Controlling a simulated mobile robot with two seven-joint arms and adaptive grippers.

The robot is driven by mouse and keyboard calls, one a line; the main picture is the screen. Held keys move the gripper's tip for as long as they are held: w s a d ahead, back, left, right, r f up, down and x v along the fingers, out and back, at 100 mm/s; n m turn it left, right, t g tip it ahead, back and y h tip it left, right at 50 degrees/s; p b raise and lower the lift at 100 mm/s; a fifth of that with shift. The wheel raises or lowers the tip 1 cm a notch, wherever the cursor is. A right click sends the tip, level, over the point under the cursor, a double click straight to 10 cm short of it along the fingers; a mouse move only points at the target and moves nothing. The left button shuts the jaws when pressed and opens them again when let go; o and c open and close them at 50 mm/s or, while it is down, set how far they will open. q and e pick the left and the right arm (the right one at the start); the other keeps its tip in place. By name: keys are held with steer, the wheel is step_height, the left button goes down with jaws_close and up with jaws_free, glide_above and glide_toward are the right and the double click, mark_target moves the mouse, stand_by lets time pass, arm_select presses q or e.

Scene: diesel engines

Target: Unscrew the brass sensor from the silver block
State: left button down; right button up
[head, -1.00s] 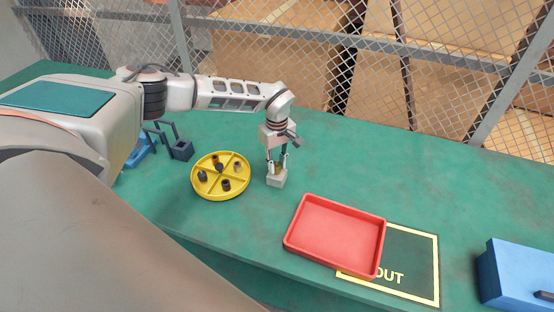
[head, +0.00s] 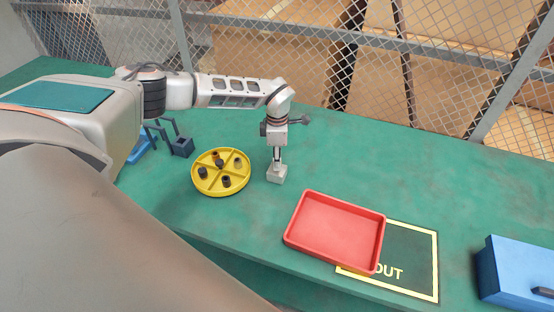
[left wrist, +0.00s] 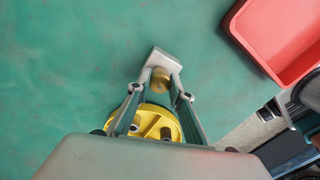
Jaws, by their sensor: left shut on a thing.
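The silver block (head: 276,174) stands on the green bench, left of the red tray. My left gripper (head: 277,160) points down over it. In the left wrist view, the brass sensor (left wrist: 160,79) shows as a round brass piece at the silver block (left wrist: 158,58). My left fingers (left wrist: 162,92) are shut on the sensor, one on each side. In the head view the fingers hide the sensor. I cannot tell how far its thread sits in the block. My right gripper is in neither view.
A round yellow divided dish (head: 220,190) with several dark small parts is left of the block. An empty red tray (head: 335,232) overlaps a yellow-edged mat (head: 412,262) marked OUT. A blue box (head: 516,274) is far right. A mesh fence (head: 300,40) runs behind.

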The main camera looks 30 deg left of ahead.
arm_select(q)
steer(key=shift+s+f, duration=0.1)
steer(key=c, duration=1.7)
jaws_free()
steer(key=shift+c, duration=0.4)
steer(key=m, duration=0.4)
steer(key=shift+m, duration=0.4)
steer(key=m, duration=0.3)
steer(key=shift+m, duration=0.3)
steer(key=m, duration=1.3)
steer(key=shift+m, duration=0.3)
